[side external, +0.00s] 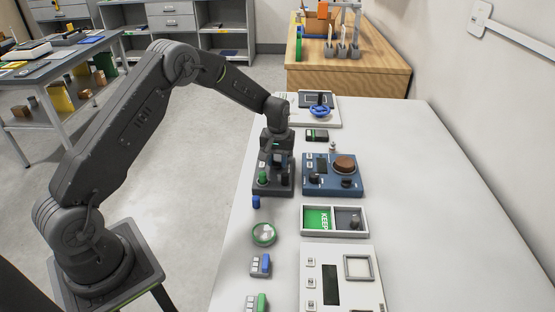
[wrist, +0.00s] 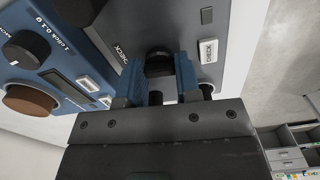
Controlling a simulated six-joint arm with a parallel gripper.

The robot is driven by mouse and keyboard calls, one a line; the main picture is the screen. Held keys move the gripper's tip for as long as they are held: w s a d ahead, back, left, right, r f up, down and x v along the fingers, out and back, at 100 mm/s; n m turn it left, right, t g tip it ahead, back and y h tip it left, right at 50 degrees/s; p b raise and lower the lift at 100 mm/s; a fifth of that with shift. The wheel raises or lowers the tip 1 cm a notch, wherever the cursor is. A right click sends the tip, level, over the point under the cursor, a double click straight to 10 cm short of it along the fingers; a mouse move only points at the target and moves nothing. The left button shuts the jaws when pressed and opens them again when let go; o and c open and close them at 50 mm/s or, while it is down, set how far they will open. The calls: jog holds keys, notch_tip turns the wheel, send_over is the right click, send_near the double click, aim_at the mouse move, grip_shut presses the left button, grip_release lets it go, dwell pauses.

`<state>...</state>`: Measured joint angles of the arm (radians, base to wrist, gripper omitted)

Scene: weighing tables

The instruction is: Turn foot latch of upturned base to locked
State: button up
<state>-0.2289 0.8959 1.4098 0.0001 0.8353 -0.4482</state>
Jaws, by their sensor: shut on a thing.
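A dark grey unit (side external: 273,189), which may be the upturned base, lies on the white table under my gripper (side external: 278,160). In the wrist view its dark face (wrist: 188,28) carries labels reading CHECK. A black round knob (wrist: 159,58) on it sits between the two blue fingers of my gripper (wrist: 158,78). My gripper is shut on this knob. I cannot tell whether it is the foot latch, and no locked mark is readable. The fingers hide the knob's sides.
A blue unit (side external: 334,184) with a brown dome (side external: 345,163) stands close on the right. A divided tray (side external: 334,206), a green-rimmed round dish (side external: 264,234) and a white panel (side external: 365,295) lie nearer. The table's right side is clear.

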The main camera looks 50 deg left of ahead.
jog(key=shift+n, duration=0.5)
jog(key=o, duration=0.9)
jog(key=shift+o, duration=0.2)
notch_tip(320, 180, up, 14)
